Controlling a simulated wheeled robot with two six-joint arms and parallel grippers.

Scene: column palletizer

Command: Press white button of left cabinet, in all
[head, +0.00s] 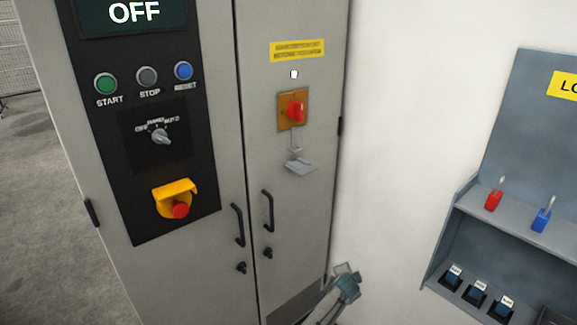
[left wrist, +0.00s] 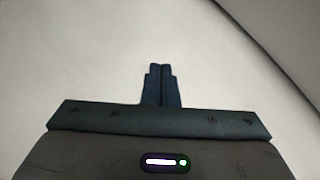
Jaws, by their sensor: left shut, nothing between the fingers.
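The grey cabinet (head: 222,130) stands left of centre in the head view with both doors shut. A small white square (head: 294,74), which looks like the white button, sits on its right door under a yellow label and above a red rotary switch (head: 296,111). My left gripper (head: 346,270) appears low in the head view, right of the cabinet's lower edge and well below the white button. In the left wrist view its fingers (left wrist: 160,68) are together and empty, with a plain pale surface behind. My right gripper is not in view.
The left door carries green START (head: 105,84), grey STOP (head: 147,77) and blue RESET (head: 183,71) buttons, a selector and a red emergency stop (head: 180,210). Black handles (head: 268,210) stick out. A grey lockout station (head: 530,150) with padlocks is at right.

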